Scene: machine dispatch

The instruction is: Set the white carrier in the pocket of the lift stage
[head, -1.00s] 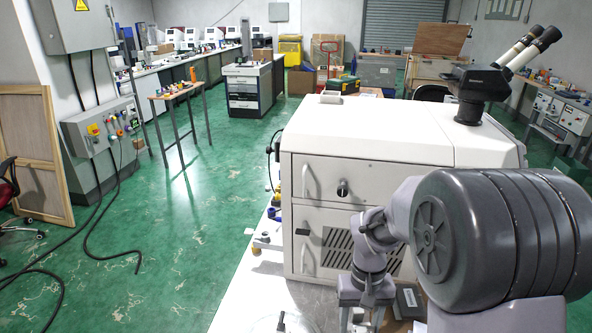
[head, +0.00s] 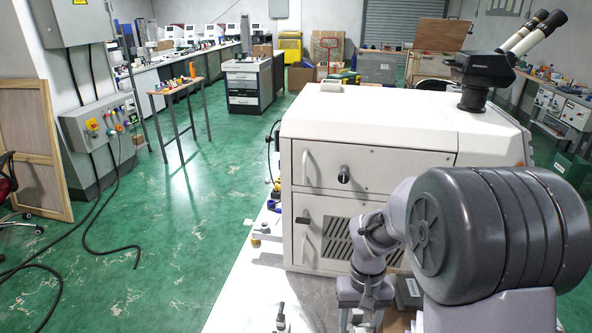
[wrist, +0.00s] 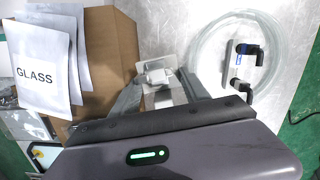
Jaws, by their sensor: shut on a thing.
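My gripper (wrist: 160,95) shows in the wrist view, its two grey fingers closed on a small white block-like piece, which I take to be the white carrier (wrist: 155,73). The fingers and the palm hide part of it. In the head view my gripper (head: 365,297) points down over the bench in front of the white machine, and the carrier cannot be made out there. I cannot identify the lift stage or its pocket in either view.
A cardboard box (wrist: 108,48) with white GLASS pouches (wrist: 40,75) lies left of my gripper. A coil of clear tubing (wrist: 202,45) and black fittings (wrist: 245,50) lie to the right on the bench. The white machine (head: 375,130) stands close behind my arm.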

